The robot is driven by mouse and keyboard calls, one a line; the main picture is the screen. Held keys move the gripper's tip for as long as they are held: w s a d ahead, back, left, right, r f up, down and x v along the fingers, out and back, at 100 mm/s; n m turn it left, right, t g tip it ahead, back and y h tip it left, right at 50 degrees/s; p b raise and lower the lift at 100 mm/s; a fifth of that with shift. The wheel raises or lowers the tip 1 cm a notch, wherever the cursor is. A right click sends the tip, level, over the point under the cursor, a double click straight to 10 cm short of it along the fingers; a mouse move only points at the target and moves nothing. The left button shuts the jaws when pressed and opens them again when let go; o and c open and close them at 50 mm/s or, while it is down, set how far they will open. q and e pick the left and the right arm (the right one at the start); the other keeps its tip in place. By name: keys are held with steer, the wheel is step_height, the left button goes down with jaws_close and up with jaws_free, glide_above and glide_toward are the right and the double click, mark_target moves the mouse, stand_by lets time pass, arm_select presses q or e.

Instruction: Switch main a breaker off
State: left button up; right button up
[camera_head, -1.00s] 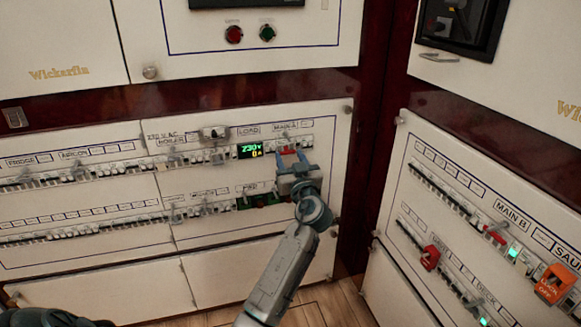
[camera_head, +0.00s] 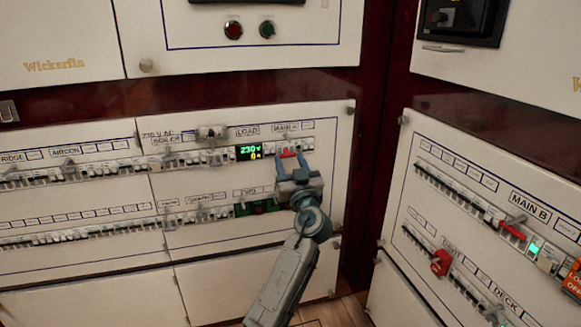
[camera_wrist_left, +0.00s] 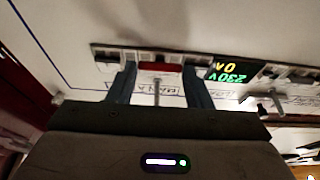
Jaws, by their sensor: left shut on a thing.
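The main A breaker (camera_head: 288,153) has a red handle under the MAIN A label, at the right end of the upper row on the left panel. My left gripper (camera_head: 290,161) reaches up to it from below, with one finger on each side of the red handle. In the left wrist view the red handle (camera_wrist_left: 158,68) spans between the two blue-grey fingers, and my left gripper (camera_wrist_left: 158,84) is shut on it. The handle's exact tilt is hard to tell. My right gripper is not in view.
A green-lit display (camera_head: 249,152) reading 230 V and 0 A sits just left of the breaker. A second breaker row (camera_head: 110,228) runs below. The right panel carries the red main B breaker (camera_head: 512,230) and an orange lock-off tag (camera_head: 573,285).

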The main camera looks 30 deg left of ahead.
arm_select(q)
steer(key=o, duration=1)
steer(key=shift+d, duration=0.1)
steer(key=v, duration=1)
steer(key=shift+s+d+f, duration=0.15)
steer(key=shift+s+d, duration=0.05)
steer(key=shift+s, duration=0.05)
